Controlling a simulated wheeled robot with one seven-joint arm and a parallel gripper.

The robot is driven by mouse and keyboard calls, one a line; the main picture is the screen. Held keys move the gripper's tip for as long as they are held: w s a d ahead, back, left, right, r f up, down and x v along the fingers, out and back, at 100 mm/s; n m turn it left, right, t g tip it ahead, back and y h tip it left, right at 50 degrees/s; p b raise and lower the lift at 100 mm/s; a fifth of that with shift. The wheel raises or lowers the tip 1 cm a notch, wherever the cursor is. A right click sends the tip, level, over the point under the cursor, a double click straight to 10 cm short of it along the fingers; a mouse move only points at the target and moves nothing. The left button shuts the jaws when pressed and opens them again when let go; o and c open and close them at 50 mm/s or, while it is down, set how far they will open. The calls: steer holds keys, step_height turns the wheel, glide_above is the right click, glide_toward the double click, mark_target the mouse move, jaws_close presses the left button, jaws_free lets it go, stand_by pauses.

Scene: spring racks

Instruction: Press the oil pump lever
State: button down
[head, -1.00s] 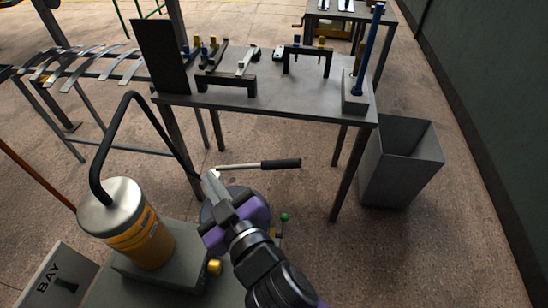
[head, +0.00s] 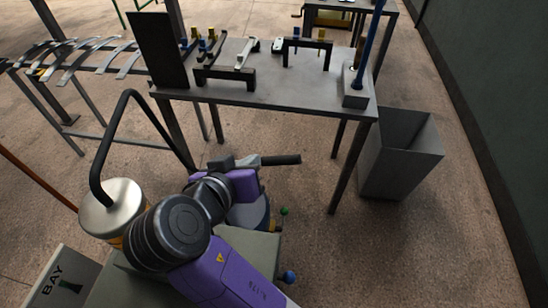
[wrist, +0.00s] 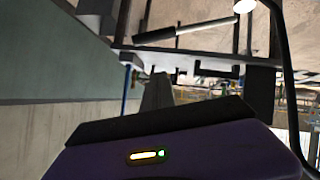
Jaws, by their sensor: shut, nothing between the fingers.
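The pump lever shows its black grip (head: 281,160) in the head view, pointing right and roughly level; my gripper and wrist hide its left part. In the wrist view, the dark grip (wrist: 155,34) and thin bright rod stand above and apart from the gripper's picture. My gripper (head: 222,163) is shut and empty. It overlaps the lever's left part in the head view, and I cannot tell whether they touch.
A grey table (head: 290,95) with brackets and a blue post (head: 369,45) stands beyond the lever. A grey open bin (head: 400,155) is at right. A BAY sign (head: 68,280) is at lower left. The floor between table and lever is clear.

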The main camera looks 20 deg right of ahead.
steer(key=shift+s+d+f, duration=0.1)
steer(key=shift+s+f, duration=0.05)
steer(key=shift+s, duration=0.05)
steer(key=p, duration=0.1)
glide_above(274, 161)
steer(key=s+a, duration=0.2)
step_height(274, 161, down, 5)
steer(key=f, duration=0.2)
steer(key=shift+d+f+p, duration=0.3)
steer(key=shift+d, duration=0.05)
steer(key=shift+w+d+f, duration=0.1)
steer(key=shift+d+f, duration=0.15)
steer(key=shift+f, duration=0.5)
steer(key=shift+f, duration=0.1)
